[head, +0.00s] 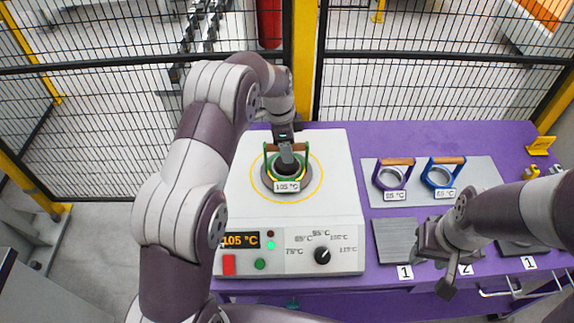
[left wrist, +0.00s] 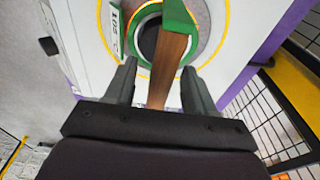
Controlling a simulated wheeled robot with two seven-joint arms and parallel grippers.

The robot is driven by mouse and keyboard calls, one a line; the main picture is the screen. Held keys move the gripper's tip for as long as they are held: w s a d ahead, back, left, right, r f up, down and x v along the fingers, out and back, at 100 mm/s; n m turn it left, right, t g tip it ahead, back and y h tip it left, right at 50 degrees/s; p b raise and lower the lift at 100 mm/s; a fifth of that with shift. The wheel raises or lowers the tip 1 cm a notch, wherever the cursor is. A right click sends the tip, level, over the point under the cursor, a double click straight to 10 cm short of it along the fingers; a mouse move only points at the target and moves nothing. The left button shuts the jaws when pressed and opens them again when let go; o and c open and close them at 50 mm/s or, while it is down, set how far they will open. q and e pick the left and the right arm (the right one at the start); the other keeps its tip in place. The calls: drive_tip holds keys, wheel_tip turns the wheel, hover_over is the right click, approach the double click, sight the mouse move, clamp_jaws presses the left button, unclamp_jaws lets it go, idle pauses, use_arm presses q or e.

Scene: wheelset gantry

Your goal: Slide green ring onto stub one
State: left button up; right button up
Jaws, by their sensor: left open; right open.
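The green ring (head: 269,161) sits on the round plate of the white heater (head: 330,180), with a 105 °C tag on its front. In the left wrist view its green frame (left wrist: 178,14) carries a brown wooden handle (left wrist: 167,66). My left gripper (head: 287,160) is over the ring, pointing down; in its wrist view the open fingers (left wrist: 156,84) stand on either side of the handle. My right gripper (head: 446,272) is open and empty at the table's front right. I cannot make out stub one; number 1 labels stand at the front (head: 404,272) and further right (head: 529,263).
Two other handled rings, purple (head: 379,178) and blue (head: 459,172), stand on a grey plate (head: 482,172) at the back right. A grey block (head: 394,240) lies right of the heater. A mesh fence (head: 410,90) closes off the back.

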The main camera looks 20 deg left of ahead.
use_arm(q)
drive_tip(key=shift+w+a+f, duration=0.1)
drive_tip(key=shift+a+f, duration=0.05)
drive_tip(key=shift+f, duration=0.35)
drive_tip(key=shift+f, duration=0.2)
idle(0.3)
clamp_jaws()
idle(1.3)
